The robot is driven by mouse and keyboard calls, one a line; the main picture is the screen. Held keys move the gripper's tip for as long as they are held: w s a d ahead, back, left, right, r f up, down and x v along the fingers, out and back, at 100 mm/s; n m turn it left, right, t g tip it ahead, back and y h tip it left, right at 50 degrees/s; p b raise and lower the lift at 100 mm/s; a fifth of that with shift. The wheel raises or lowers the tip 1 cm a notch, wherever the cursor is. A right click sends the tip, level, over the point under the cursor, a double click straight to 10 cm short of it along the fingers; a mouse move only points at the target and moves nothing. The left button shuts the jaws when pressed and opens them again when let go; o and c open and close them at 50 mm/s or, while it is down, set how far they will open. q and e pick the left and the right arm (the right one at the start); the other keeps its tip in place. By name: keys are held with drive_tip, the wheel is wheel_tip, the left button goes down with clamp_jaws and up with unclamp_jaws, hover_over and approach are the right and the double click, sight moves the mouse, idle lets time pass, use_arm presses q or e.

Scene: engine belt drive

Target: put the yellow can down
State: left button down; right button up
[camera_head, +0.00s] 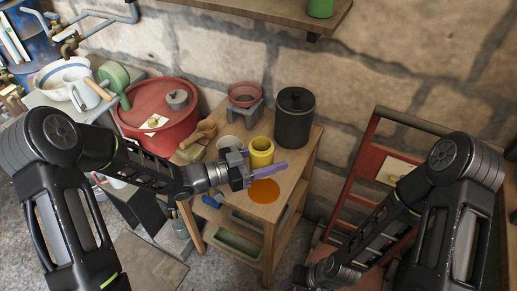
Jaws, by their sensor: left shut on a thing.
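The yellow can (261,147) is upright over the small wooden table, its open top showing. My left gripper (268,171) reaches in from the left with purple fingers and is shut on the can; the fingers cover its lower part. I cannot tell whether the can's base touches the tabletop. A flat orange disc (264,191) lies on the tabletop just in front of the fingers. My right gripper (305,277) is low at the bottom of the view, away from the table, and its jaws are too unclear to read.
A dark lidded canister (294,118) and a red bowl on a grey stand (244,96) stand behind the can. A pale cup (228,146) and a wooden scoop (198,134) are to the left. A red drum (158,113) stands further left. A red frame (360,165) leans at right.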

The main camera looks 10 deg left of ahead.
use_arm(q)
drive_tip(key=shift+s+d, duration=0.1)
drive_tip(key=shift+d, duration=0.05)
use_arm(e)
drive_tip(key=shift+o, duration=0.2)
